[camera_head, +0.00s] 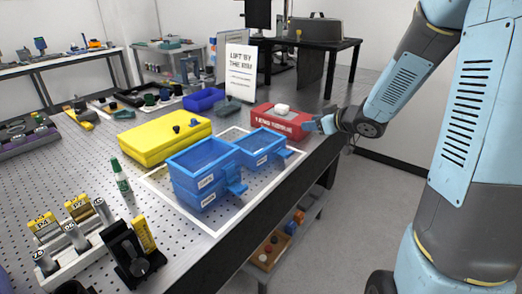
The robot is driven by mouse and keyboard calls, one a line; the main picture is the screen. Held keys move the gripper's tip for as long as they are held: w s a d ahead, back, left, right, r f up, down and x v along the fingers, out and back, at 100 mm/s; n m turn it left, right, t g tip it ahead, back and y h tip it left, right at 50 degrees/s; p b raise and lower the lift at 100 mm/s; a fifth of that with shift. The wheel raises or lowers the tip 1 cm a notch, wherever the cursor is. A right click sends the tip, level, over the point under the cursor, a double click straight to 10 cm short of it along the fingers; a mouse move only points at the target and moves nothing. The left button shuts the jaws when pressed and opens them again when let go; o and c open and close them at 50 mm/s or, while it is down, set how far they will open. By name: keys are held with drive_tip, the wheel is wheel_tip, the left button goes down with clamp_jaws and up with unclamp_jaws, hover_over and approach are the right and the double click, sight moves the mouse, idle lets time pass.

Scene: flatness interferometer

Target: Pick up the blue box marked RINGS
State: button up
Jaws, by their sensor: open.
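Two blue open-topped boxes stand side by side on a white-edged mat (226,230) at the table's right edge. The nearer blue box (188,183) is taller, looks like a stack of two, and has two white labels. The farther blue box (270,156) is lower, with one white label. The labels are too small to read, so I cannot tell which is marked RINGS. Blue tabs stick out on their right sides. My gripper (314,125) is beyond and to the right of both boxes, apart from them, beside a red box's right end. Its fingertips are small and partly hidden.
The red box (270,119), with a white object on top, is close to my gripper; contact is unclear. A sign reading "LIFT BY THE RIM" (240,72) stands behind. A yellow case (150,146) lies left of the boxes. A bottle (121,180) and a rack of labelled cylinders stand nearer.

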drive_tip(key=w+a+f, duration=0.1)
drive_tip(key=a+f, duration=0.1)
drive_tip(key=w+a+f+y, duration=0.1)
drive_tip(key=w+a+f, duration=0.1)
drive_tip(key=a, duration=0.1)
drive_tip(key=w+a+f+n+g+y, duration=0.1)
drive_tip(key=a+f, duration=0.1)
drive_tip(key=a, duration=0.1)
drive_tip(key=shift+w, duration=0.4)
drive_tip(key=shift+x, duration=2.6)
drive_tip(key=shift+w+d, duration=0.15)
drive_tip(key=shift+d, duration=0.1)
clamp_jaws()
